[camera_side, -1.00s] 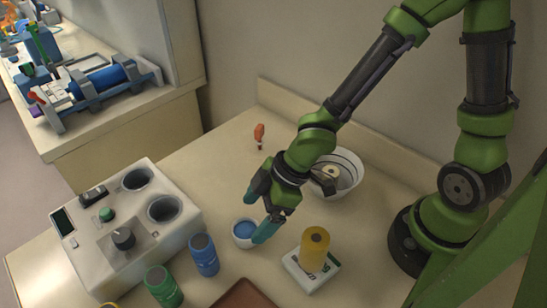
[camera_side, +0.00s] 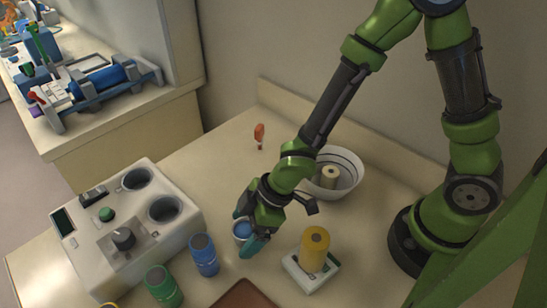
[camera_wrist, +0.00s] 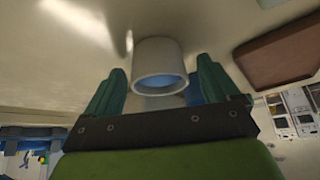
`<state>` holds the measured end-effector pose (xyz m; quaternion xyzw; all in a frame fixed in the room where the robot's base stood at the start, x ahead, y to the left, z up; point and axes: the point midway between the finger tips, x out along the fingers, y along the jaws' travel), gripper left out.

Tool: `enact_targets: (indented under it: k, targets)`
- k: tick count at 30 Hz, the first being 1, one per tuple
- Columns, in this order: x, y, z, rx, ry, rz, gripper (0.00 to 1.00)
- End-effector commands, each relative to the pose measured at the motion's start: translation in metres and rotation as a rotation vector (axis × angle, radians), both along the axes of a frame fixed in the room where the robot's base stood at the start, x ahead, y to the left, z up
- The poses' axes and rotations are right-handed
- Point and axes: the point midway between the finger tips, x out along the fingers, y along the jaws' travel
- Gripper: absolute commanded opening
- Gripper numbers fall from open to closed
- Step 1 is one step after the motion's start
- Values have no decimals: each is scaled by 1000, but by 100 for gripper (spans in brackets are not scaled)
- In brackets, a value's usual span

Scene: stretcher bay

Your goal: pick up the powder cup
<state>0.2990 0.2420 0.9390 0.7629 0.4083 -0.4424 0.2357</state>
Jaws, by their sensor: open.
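The powder cup, a small white cup with blue powder (camera_side: 241,230), stands on the cream bench and is partly hidden by my gripper in the side view. In the wrist view the white cup (camera_wrist: 158,57) shows between the two teal fingers, its rim facing the camera, with a visible gap on each side. My gripper (camera_side: 247,229) is open, low over the bench, with a finger on either side of the cup; it also shows in the wrist view (camera_wrist: 160,68). I cannot tell whether either finger touches the cup.
Blue (camera_side: 204,255) and green (camera_side: 163,287) canisters stand left of the cup, beside a white control box (camera_side: 90,250). A yellow cylinder (camera_side: 314,248) stands on a white block (camera_side: 296,266) to the right. A striped bowl (camera_side: 353,183) is behind, and a brown tray (camera_side: 243,297) in front.

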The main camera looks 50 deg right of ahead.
Motion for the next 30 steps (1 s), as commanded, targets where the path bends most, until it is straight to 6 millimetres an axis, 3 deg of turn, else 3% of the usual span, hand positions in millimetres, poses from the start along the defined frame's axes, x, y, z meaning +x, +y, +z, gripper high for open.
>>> enact_targets:
  k: [9, 20, 30]
  targets:
    - [1, 1, -2, -1, -2, 0, 88]
    - [1, 1, -2, -1, -1, 0, 33]
    - [1, 1, 0, 1, -2, -1, 32]
